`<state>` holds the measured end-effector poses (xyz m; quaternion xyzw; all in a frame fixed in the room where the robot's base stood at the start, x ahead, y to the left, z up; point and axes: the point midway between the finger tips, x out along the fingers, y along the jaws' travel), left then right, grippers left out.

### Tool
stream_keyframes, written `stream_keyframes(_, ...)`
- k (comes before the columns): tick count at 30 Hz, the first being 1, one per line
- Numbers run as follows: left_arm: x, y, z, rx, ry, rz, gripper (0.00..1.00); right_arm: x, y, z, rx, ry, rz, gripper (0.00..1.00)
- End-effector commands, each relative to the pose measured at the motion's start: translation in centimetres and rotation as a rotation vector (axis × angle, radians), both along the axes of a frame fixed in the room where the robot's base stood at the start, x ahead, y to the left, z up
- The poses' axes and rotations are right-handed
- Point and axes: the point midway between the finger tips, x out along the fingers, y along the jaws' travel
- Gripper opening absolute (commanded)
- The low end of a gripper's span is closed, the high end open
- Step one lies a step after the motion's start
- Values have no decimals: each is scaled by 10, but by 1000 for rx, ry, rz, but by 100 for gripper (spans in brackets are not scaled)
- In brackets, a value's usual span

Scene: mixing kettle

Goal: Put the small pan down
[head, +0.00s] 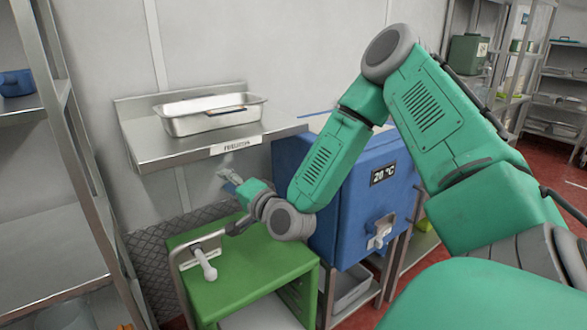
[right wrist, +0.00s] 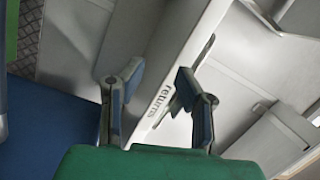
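A shallow rectangular steel pan (head: 205,120) rests on a wall shelf (head: 160,155) with a label on its front edge. A thin dark strip with an orange part shows inside the pan. My right gripper (head: 232,182) is below the shelf's front edge, apart from the pan. In the right wrist view my right gripper (right wrist: 160,90) has its two blue-padded fingers spread, with nothing seen held between them. My left gripper is not in view.
A blue box with a 20 °C display and tap (head: 375,210) stands right of the gripper. A green cabinet with a white handle (head: 255,262) stands below. A metal rack (head: 75,150) stands at the left. More shelves (head: 555,95) are far right.

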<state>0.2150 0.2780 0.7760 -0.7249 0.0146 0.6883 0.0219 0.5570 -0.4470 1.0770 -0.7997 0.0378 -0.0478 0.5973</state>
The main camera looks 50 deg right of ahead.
Motion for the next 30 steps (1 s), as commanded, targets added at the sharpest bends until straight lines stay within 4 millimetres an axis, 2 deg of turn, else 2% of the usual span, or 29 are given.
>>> stream_keyframes(1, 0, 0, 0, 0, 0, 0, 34, -8, 34, -41, -95, 149, 78, 29)
stream_keyframes(2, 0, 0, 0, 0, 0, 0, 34, -16, 52, -65, -157, 239, 124, 29)
stream_keyframes(3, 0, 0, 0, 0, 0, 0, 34, -31, 74, -98, -239, 358, 190, 29)
stream_keyframes(5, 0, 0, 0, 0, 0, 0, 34, -61, 103, -144, -360, 528, 294, 29)
stream_keyframes(6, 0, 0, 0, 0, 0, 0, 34, -86, 120, -173, -440, 638, 369, 29)
stream_keyframes(8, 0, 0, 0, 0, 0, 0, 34, -128, 139, -212, -558, 797, 487, 29)
stream_keyframes(9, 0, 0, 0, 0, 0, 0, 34, -159, 149, -235, -633, 893, 568, 29)
stream_keyframes(12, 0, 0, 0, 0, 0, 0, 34, -233, 163, -274, -795, 1100, 764, 29)
stream_keyframes(15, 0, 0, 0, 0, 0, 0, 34, -292, 165, -294, -910, 1247, 922, 29)
stream_keyframes(18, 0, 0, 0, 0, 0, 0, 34, -328, 164, -301, -978, 1332, 1025, 29)
stream_keyframes(19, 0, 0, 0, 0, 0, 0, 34, -334, 163, -302, -991, 1347, 1043, 29)
stream_keyframes(22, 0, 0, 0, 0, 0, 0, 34, -345, 162, -303, -1009, 1372, 1078, 29)
stream_keyframes(30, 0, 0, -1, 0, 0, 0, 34, -345, 163, -304, -1010, 1371, 1076, 29)
